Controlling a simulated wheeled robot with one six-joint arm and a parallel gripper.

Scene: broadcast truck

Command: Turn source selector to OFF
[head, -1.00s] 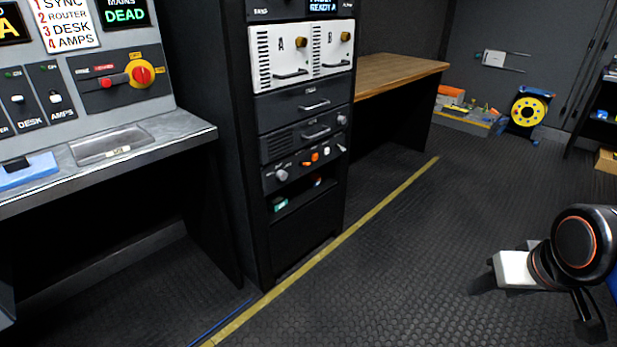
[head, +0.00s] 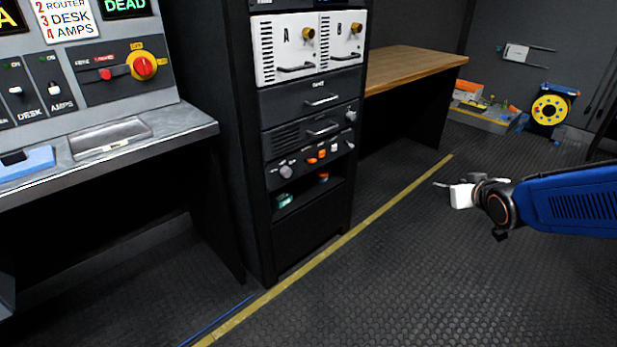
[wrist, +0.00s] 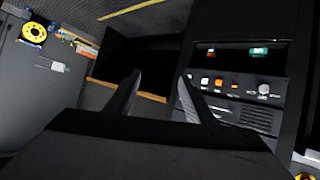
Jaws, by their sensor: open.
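A grey rotary knob (head: 286,171) sits at the left end of a dark control panel low in the rack, with small lettering too small to read. It also shows at the right in the wrist view (wrist: 263,90). A red rotary handle on a yellow plate (head: 144,68) is on the sloped console at the left. No frame shows clearly which of these is the source selector. My gripper (head: 444,187) is open and empty, right of the rack and well away from both controls. Its two dark fingers (wrist: 160,88) stand apart in the wrist view.
The equipment rack (head: 300,240) stands beside the console desk (head: 185,127). Orange and white buttons (head: 322,154) sit right of the grey knob. A wooden bench (head: 405,68) and a yellow cable reel (head: 549,110) are behind. The floor before the rack is clear.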

